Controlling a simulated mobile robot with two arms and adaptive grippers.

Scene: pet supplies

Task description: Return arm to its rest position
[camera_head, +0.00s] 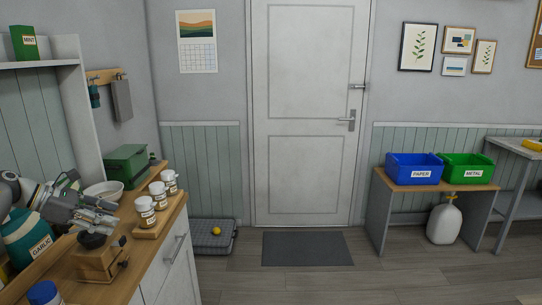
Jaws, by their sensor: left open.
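My left gripper (98,216) is at the left edge of the camera head view, above the wooden counter (70,291). Its fingers are open and point to the right, just over a dark round piece on a small wooden box (98,261). I see nothing held between the fingers. A teal canister (27,236) labelled GARLIC stands under and beside my left arm, partly hidden by it. My right gripper is not in view.
On the counter stand several white jars (146,211), a white bowl (104,191) and a green box (126,163). A blue bin (413,162) and a green bin (466,162) stand on a bench at right.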

